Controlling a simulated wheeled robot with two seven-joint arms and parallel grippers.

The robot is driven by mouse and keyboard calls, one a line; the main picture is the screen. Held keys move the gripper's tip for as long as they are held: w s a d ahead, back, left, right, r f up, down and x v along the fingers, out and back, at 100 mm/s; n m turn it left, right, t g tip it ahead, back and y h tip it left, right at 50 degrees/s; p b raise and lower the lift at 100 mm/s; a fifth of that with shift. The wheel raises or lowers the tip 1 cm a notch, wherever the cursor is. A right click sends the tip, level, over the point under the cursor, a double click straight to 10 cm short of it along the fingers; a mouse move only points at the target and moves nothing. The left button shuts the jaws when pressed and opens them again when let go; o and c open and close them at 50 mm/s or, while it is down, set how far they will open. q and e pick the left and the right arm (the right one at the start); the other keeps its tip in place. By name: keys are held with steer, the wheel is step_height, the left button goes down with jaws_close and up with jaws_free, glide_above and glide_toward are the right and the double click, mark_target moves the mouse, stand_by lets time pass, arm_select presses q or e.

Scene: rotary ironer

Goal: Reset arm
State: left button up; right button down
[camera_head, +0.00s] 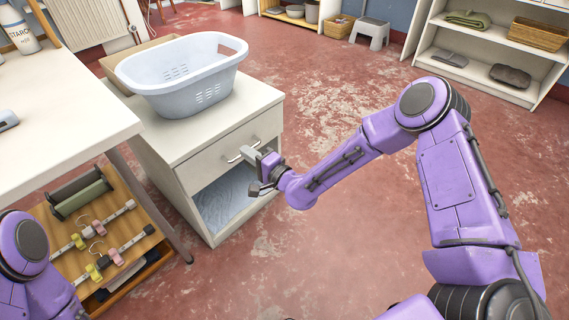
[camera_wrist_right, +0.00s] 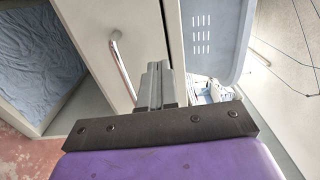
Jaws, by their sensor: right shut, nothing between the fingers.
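My purple right arm reaches from the lower right to a white cabinet (camera_head: 158,142) in the head view. My right gripper (camera_head: 246,152) is at the front of the cabinet's drawer (camera_head: 215,160), beside the metal handle. In the right wrist view the gripper's fingers (camera_wrist_right: 157,82) are together and empty, and the handle (camera_wrist_right: 121,65) is to their left, apart from them in the picture. The drawer looks shut. Part of my left arm shows at the lower left of the head view; its gripper is out of view.
A light blue laundry basket (camera_head: 180,78) stands on the cabinet. Blue cloth (camera_head: 228,205) lies in the open compartment below the drawer. A white table (camera_head: 60,105) is at left, above a wooden rack with clip hangers (camera_head: 105,235). The red floor at right is clear.

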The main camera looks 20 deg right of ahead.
steer(key=v, duration=0.7)
steer(key=shift+d+p, duration=0.2)
steer(key=shift+p, duration=0.25)
